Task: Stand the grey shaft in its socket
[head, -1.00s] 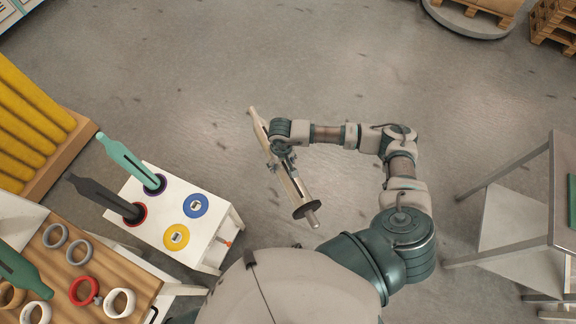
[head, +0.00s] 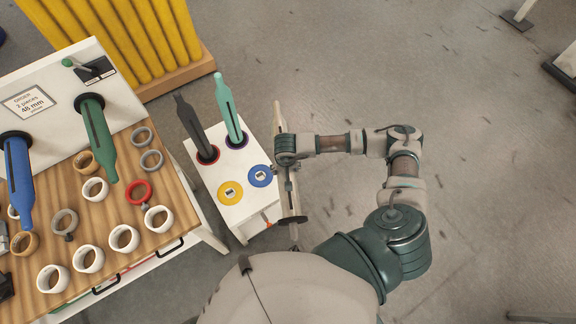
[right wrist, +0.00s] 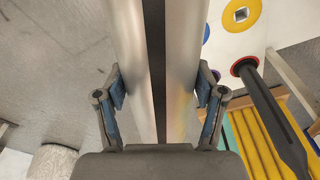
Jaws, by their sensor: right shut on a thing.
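A long pale grey shaft (head: 278,118) with a dark disc flange (head: 291,219) near its lower end is held by my right gripper (head: 289,184). In the right wrist view, its metallic body (right wrist: 182,60) with a dark slot sits between the two blue-padded fingers (right wrist: 160,92). The white stand (head: 222,172) is just left of it. Its top has a yellow socket (head: 230,201) and a blue socket (head: 260,183), both empty. A dark shaft (head: 190,122) stands in the red socket and a teal shaft (head: 228,108) in the purple one. My left gripper is out of view.
A wooden bench (head: 130,269) at left carries several rings. A green spindle (head: 100,145) and a blue spindle (head: 19,180) project over it from a white panel (head: 70,105). A crate (head: 180,77) of yellow rolls is behind. The floor at right is open.

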